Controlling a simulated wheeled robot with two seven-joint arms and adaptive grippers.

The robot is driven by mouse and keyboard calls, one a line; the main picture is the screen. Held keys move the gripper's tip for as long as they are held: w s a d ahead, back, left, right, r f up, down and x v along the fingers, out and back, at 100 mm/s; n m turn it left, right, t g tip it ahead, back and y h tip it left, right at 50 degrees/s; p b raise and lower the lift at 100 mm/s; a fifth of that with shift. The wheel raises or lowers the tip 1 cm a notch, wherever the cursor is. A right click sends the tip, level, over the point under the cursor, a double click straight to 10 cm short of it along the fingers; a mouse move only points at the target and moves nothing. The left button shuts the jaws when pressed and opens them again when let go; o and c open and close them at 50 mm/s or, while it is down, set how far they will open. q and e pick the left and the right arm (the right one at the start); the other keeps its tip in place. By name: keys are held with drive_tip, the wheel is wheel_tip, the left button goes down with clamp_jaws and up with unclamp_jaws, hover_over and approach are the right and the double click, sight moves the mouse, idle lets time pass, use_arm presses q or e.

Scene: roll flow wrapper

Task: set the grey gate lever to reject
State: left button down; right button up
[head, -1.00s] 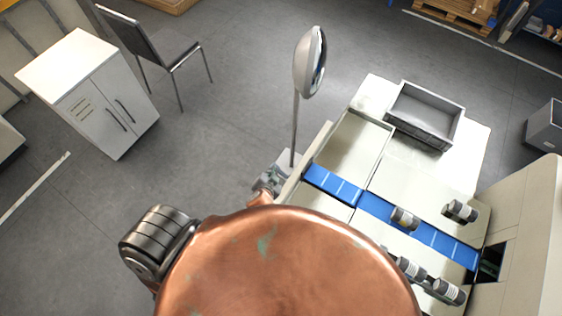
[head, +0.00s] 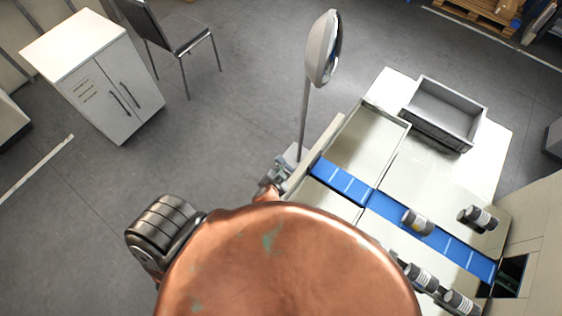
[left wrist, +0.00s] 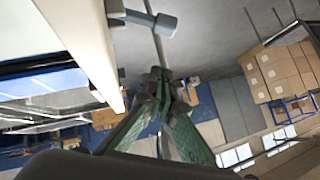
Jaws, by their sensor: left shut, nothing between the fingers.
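In the head view, my left gripper (head: 270,181) shows small at the machine's left side, partly hidden by my copper-coloured arm. The lever cannot be made out clearly there. My right gripper is not in view.
A grey tray (head: 444,112) sits at the back. A round mirror on a pole (head: 322,48) stands beside the machine. Open floor lies left, toward a white cabinet (head: 105,85).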

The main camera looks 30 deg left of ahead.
use_arm(q)
hover_over(282, 157)
drive_tip(key=s+d, duration=0.3)
wheel_tip(282, 157, down, 7)
drive_tip(key=shift+a+f, duration=0.6)
drive_tip(key=shift+f, duration=0.35)
drive_tip(key=shift+a+f, duration=0.25)
drive_tip(key=shift+f, duration=0.3)
